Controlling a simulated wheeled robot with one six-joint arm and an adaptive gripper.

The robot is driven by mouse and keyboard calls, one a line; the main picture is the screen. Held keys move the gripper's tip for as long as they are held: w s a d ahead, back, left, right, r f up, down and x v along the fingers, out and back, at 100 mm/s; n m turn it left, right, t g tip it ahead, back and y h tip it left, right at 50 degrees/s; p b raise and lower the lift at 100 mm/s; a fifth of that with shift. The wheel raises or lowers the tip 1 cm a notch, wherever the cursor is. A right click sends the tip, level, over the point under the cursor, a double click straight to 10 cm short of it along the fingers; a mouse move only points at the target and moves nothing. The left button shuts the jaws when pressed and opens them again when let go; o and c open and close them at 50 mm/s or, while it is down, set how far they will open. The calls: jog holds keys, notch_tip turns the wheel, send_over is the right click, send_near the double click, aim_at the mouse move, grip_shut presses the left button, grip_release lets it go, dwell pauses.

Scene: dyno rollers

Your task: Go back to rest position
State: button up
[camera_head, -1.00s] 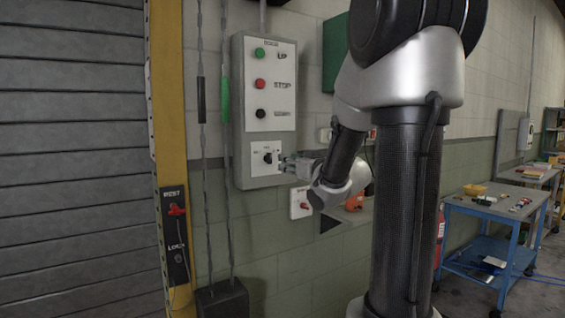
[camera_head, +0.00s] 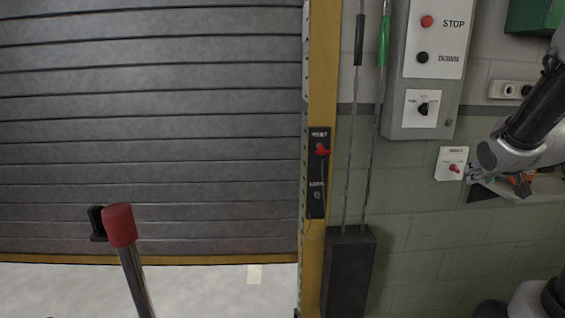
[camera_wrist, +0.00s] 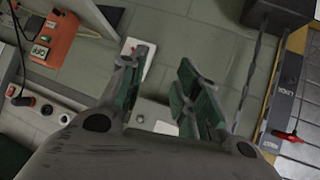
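My gripper (camera_head: 474,174) is at the right of the head view, with my arm reaching in from the right edge. It hangs in front of the wall near a small white plate with a red switch (camera_head: 453,166). In the wrist view my gripper (camera_wrist: 158,88) has its two green-padded fingers apart with nothing between them. The white plate with the red switch shows beyond the fingers in the wrist view (camera_wrist: 138,58). Whether a finger touches the plate cannot be told.
A grey control box (camera_head: 437,100) is on the wall above. A red lever (camera_head: 321,150) is on the yellow door post (camera_head: 323,80). A red-capped post (camera_head: 120,226) stands before the shutter (camera_head: 150,120). An orange device (camera_wrist: 53,40) lies on a shelf.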

jog(key=s+a+f+g, duration=0.3)
jog(key=s+g, duration=0.1)
jog(key=s, duration=0.5)
jog(key=s+a+r+n+g+y, duration=0.1)
jog(key=s+a+r+g+y, duration=0.1)
jog(key=s+a, duration=1.1)
notch_tip(320, 180, up, 2)
jog(key=shift+s+a+r+n+y, duration=0.2)
jog(key=shift+a+n+y, duration=0.2)
jog(key=shift+y, duration=0.3)
jog(key=shift+d, duration=0.1)
